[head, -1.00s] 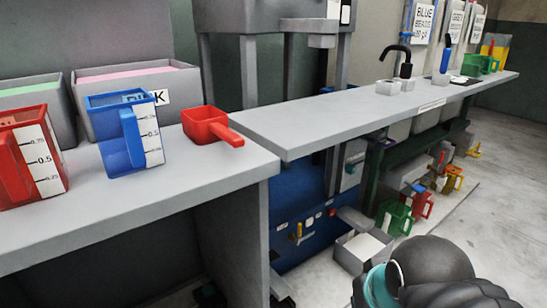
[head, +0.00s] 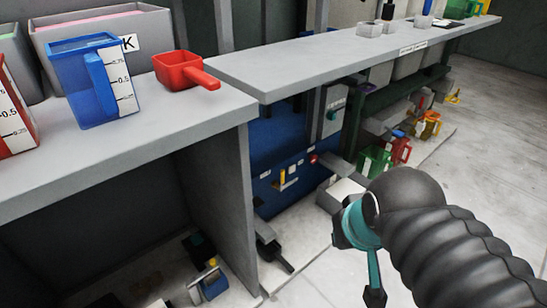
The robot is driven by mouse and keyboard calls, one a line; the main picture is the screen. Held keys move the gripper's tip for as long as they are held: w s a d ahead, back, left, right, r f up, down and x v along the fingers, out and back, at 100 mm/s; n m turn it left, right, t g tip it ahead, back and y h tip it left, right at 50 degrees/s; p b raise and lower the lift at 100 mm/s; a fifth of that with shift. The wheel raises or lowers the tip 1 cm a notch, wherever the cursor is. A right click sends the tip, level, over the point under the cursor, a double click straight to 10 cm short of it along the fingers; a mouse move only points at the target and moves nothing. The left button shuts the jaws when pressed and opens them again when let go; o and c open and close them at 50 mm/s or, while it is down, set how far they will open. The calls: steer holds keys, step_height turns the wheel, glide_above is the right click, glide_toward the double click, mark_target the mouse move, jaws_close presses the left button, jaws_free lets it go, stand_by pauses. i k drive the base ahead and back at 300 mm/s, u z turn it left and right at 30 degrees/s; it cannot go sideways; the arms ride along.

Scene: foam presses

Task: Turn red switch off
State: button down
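A small red round knob (head: 313,158), which may be the red switch, sits on the blue machine panel (head: 272,140) below the grey counter. I cannot tell its setting at this size. Beside it on the panel are small white labels and a yellow-handled control (head: 283,178). My arm, black with teal joints, comes in at the lower right, in front of and to the right of the panel. No gripper fingers can be made out in the head view.
A grey counter (head: 330,60) overhangs the panel. A nearer counter holds a blue jug (head: 75,88) and red scoop (head: 178,70). A grey side wall (head: 215,200) stands left of the panel. Green (head: 375,160) and red jugs are at right; open floor (head: 465,185) lies beyond.

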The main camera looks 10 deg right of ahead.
mark_target(313, 158)
steer(key=k, duration=0.6)
steer(key=z, duration=0.65)
steer(key=i, duration=1.25)
steer(key=u, duration=0.6)
